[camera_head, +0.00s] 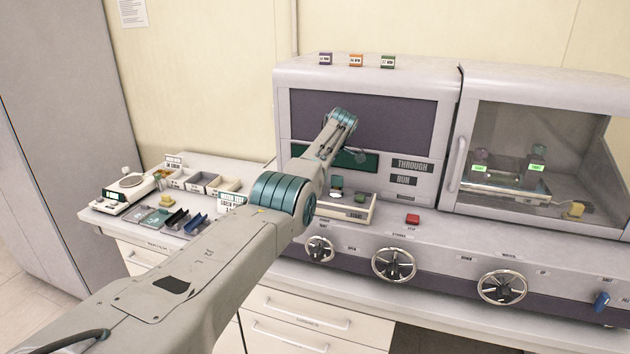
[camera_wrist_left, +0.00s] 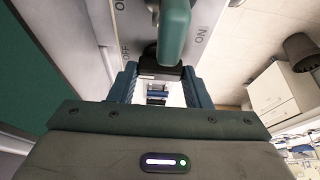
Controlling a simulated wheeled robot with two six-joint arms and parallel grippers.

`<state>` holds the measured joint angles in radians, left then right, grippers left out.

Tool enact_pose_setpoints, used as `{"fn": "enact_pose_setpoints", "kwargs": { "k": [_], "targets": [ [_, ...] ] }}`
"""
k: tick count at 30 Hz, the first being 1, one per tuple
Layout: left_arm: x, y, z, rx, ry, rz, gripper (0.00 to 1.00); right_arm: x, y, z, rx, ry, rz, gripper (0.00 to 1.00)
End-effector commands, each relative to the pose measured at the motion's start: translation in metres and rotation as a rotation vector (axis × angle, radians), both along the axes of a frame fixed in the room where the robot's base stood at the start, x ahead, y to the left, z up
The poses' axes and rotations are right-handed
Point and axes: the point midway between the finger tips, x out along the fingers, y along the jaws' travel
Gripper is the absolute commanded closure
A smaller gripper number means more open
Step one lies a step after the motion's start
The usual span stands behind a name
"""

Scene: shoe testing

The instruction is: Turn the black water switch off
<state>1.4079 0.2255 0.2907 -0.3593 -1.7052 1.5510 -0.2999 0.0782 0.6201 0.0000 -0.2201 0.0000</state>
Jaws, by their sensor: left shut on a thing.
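In the left wrist view, the black switch (camera_wrist_left: 158,71) sits at the tips of my left gripper (camera_wrist_left: 160,78). The two blue-grey fingers are shut on it, one on each side. A teal handle (camera_wrist_left: 174,30) stands just beyond it and hides part of the panel. An OFF label (camera_wrist_left: 125,51) is left of the switch and an ON label (camera_wrist_left: 201,36) is right of it. My right gripper is in neither view.
Several handwheels (camera_head: 394,264), a red button (camera_head: 412,219) and a blue lever (camera_head: 601,301) are on the machine's front. A glass-doored chamber (camera_head: 545,125) is at the right. A scale (camera_head: 126,190) and small trays (camera_head: 190,181) stand on the left counter.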

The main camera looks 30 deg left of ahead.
Motion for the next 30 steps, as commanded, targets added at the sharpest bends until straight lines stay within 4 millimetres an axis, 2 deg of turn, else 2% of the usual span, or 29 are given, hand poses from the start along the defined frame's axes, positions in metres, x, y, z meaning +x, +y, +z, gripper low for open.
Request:
{"fn": "enact_pose_setpoints", "kwargs": {
  "k": [5,6,8,9,20,23,29,30],
  "targets": [
    [0.000,0.000,0.001,0.000,-0.002,0.001,0.79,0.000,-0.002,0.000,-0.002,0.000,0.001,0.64],
    [0.000,0.000,0.001,0.000,-0.002,0.001,0.48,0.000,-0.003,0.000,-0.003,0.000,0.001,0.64],
    [0.000,0.000,0.001,0.000,-0.001,0.001,0.37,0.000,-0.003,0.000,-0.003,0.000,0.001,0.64],
    [0.000,0.000,0.001,0.000,-0.001,0.001,0.35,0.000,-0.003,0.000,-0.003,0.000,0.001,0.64],
    [0.001,-0.002,0.005,0.001,-0.003,-0.001,0.35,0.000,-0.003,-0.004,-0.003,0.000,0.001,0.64],
    [0.003,-0.008,0.016,0.001,-0.003,-0.001,0.35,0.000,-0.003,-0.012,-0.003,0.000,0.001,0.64],
    [0.006,-0.022,0.051,0.000,-0.003,-0.001,0.35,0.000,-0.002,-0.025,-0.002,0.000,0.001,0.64],
    [0.006,-0.025,0.069,-0.001,-0.002,-0.002,0.35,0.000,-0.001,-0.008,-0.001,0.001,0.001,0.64]
  ]
}}
